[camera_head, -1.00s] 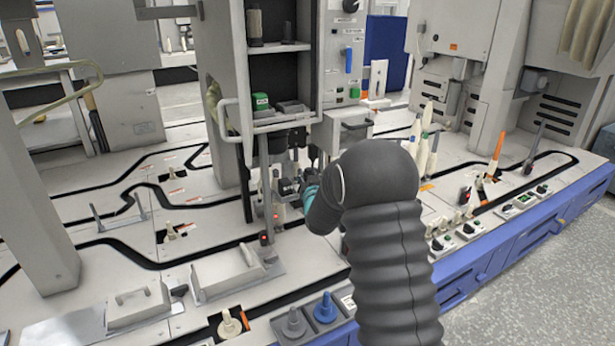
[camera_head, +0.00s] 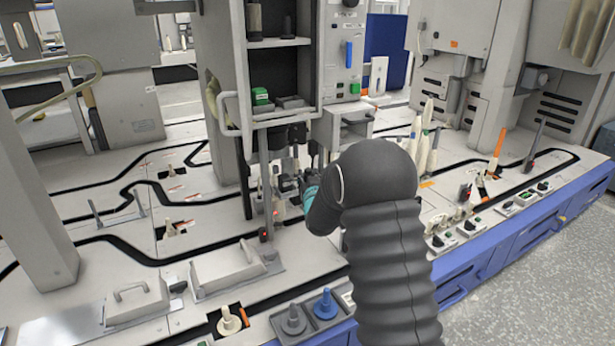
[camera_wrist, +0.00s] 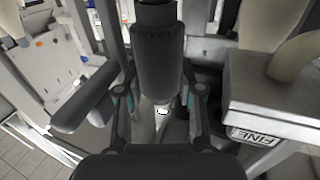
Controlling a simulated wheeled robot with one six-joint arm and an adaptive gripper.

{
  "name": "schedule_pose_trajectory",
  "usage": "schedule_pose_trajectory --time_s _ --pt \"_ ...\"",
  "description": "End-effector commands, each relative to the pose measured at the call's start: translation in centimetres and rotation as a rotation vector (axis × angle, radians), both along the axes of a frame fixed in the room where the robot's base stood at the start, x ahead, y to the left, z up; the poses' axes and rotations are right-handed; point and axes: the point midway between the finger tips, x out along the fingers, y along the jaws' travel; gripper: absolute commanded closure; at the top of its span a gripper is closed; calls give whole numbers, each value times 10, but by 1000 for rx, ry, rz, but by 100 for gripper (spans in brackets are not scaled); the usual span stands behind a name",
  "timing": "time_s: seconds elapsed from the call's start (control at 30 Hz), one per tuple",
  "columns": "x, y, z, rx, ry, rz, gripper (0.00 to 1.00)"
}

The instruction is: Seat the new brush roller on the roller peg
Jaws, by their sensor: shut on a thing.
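My gripper (camera_wrist: 158,95) is shut on a dark grey cylinder, which I take to be the brush roller (camera_wrist: 157,65), upright between its two fingers in the wrist view. A narrower black piece (camera_wrist: 156,14) shows directly above the roller; I cannot tell whether it is part of the roller or of the machine. In the head view my gripper (camera_head: 292,187) is below the cabinet, mostly hidden by my arm, and the held roller is not clear there. I cannot make out the roller peg for certain.
The open cabinet (camera_head: 235,70) stands above my gripper, with dark cylinders (camera_head: 254,20) on its shelf. A grey box marked "FINE" (camera_wrist: 275,100) is close on the right in the wrist view. Cone bobbins (camera_head: 423,150) stand to the right. A blue peg (camera_head: 325,306) is in front.

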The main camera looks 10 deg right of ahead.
Motion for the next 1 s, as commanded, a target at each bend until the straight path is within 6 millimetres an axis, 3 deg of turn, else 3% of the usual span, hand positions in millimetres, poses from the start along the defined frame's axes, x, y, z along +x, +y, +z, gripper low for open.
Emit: schedule_pose_trajectory --time_s 1.0 --pt "0 0 -26 0 0 0 98"
